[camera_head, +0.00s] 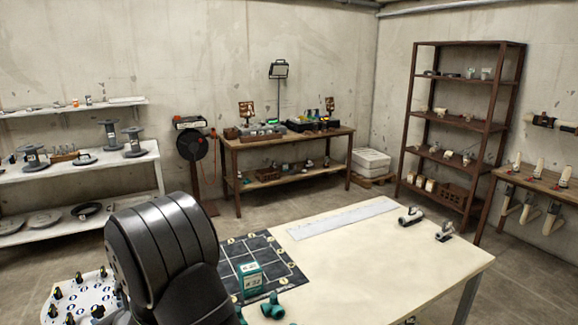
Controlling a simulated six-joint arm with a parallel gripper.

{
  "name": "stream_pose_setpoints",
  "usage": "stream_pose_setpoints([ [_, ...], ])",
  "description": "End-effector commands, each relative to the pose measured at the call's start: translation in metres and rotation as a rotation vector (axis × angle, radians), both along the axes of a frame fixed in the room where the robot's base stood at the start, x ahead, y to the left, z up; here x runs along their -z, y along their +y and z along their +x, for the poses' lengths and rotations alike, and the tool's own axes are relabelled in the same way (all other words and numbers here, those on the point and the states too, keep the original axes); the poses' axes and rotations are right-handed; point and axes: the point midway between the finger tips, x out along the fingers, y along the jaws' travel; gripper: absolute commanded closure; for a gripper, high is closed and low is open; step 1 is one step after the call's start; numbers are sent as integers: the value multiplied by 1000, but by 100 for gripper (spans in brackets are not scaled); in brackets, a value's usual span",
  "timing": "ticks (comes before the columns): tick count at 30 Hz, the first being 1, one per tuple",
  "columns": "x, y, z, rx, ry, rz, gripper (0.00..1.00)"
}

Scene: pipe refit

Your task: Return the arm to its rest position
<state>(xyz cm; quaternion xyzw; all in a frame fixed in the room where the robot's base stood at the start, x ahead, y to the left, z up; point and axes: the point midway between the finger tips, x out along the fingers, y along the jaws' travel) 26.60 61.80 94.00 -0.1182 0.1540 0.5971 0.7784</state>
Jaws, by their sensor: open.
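A dark ribbed link of my arm fills the lower left foreground and covers the left end of the worktable (400,253). My gripper does not show in this view, so its position over the table is hidden. On the table lies a dark gridded mat (285,262) with round pale markers along its edges. A small teal and white labelled box (251,277) stands on the mat. Teal pipe fittings (272,307) lie by the mat's front edge, partly cut off by the frame.
A grey flat strip (341,218) lies along the table's back edge. Two grey-white fittings with dark parts (411,216) (444,232) sit at the right corner. A white dotted board with black and yellow pieces (60,298) is at lower left. The table's right half is mostly clear.

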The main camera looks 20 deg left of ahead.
Motion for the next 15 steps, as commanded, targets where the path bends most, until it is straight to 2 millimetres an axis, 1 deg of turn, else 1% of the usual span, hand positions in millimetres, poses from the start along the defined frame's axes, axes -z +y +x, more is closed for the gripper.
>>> stream_pose_setpoints([
  [1, 4, 8, 2, 0, 0, -1, 45],
  [9, 22, 49, 13, 0, 1, -2, 45],
  [15, 33, 73, 19, 0, 0, -2, 45],
])
